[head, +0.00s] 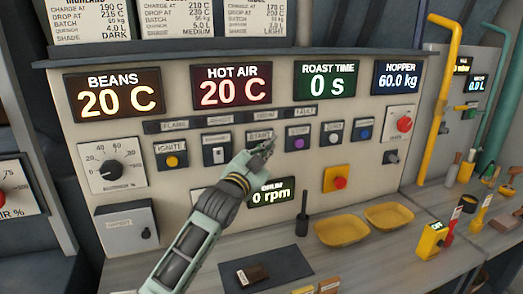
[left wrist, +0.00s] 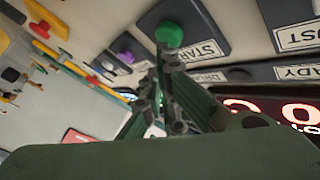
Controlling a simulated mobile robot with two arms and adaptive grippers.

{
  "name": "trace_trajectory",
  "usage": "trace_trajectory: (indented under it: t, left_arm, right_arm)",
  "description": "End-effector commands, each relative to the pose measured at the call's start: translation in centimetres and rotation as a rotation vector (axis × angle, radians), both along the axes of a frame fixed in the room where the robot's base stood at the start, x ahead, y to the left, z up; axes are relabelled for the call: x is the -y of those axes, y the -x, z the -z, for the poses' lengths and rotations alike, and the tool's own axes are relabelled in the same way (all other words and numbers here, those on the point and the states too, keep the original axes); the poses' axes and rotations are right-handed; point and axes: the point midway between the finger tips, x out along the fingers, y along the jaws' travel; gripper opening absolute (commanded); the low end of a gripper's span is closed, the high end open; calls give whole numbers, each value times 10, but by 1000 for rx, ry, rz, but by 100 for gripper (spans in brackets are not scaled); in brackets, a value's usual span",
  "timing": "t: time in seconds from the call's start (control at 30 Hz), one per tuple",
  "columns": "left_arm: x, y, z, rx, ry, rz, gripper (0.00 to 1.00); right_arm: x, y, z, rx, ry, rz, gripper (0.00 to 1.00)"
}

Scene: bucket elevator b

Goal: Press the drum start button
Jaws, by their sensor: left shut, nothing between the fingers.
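The green START button (left wrist: 169,34) shows in the left wrist view on a dark plate with a START label. In the head view its START label (head: 260,135) shows, but my left gripper covers the button. My left gripper (head: 263,150) is shut and empty, reaching up to the panel. In the left wrist view its fingertips (left wrist: 168,58) are right by the green button; I cannot tell whether they touch it. The drum display (head: 270,191) reads 0 rpm. My right gripper is in neither view.
A purple button (head: 298,143) is just right of the gripper, and a switch (head: 216,151) is to its left. A red button on a yellow plate (head: 340,183) is lower right. Yellow trays (head: 341,230) and a dark upright tool (head: 302,224) stand on the counter below.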

Motion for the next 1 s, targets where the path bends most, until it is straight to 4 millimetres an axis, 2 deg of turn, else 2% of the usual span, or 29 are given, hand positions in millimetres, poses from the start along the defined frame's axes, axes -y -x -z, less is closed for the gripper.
trace_trajectory:
  t: [1.0]
  left_arm:
    - [-3, -9, 0, 0, 0, 0, 0]
  right_arm:
    - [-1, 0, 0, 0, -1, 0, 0]
